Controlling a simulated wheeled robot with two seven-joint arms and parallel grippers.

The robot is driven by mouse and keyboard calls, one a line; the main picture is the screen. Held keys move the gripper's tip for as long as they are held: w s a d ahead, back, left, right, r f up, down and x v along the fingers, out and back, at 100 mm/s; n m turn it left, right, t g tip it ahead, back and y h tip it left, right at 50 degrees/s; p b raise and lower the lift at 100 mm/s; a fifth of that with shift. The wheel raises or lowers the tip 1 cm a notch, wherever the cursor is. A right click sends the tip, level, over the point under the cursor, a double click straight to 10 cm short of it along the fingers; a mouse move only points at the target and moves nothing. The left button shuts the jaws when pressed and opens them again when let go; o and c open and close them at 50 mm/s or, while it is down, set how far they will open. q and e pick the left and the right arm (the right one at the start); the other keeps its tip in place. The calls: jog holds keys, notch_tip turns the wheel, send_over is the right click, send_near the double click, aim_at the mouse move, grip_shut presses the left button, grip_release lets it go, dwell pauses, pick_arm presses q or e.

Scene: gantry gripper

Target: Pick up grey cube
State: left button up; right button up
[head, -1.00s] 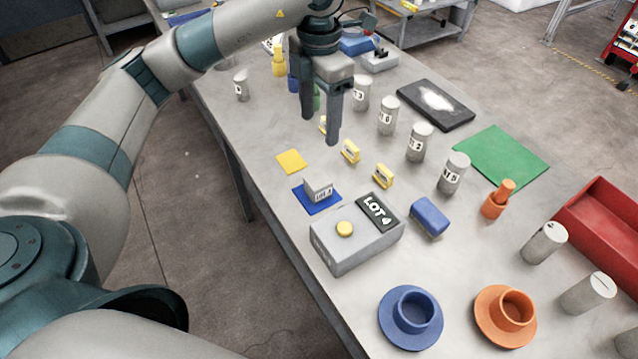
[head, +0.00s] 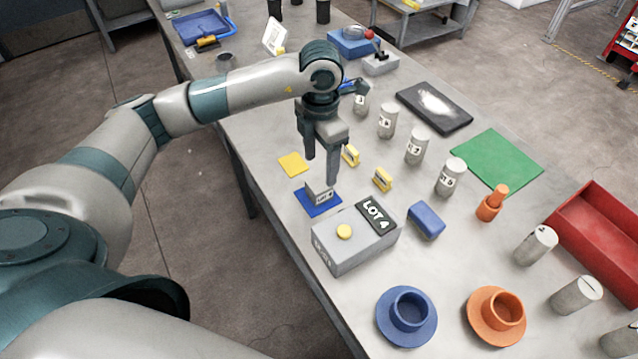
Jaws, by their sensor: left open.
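A small grey cube (head: 319,191) with a dark printed label on its front sits on a flat blue square (head: 322,209) near the left edge of the table. My left gripper (head: 322,168) points down just above and behind the cube. Its two fingers are apart with nothing seen between them. The right fingertip comes close to the top of the cube in the picture, and I cannot tell whether it touches. My right gripper is not in view.
A grey box (head: 360,247) with a yellow button and a LOT 4 plate stands in front of the cube. A yellow square (head: 294,163) lies behind it. Small yellow blocks (head: 382,179), a blue block (head: 426,220) and several grey cylinders (head: 451,177) stand to the right.

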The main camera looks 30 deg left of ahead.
aim_at(319, 183)
pick_arm(q)
jog(key=shift+f, duration=0.9)
jog(key=shift+s+f+p, duration=0.35)
jog(key=shift+f+p, duration=0.3)
jog(key=shift+p, duration=0.4)
jog(key=f+p, duration=0.1)
jog(key=f, duration=0.1)
jog(key=shift+s+d+f+p, duration=0.1)
jog(key=shift+s+f+p, duration=0.1)
jog(key=shift+f+p, duration=0.2)
jog(key=shift+f, duration=0.55)
jog(key=shift+w, duration=0.1)
jog(key=c, duration=1.4)
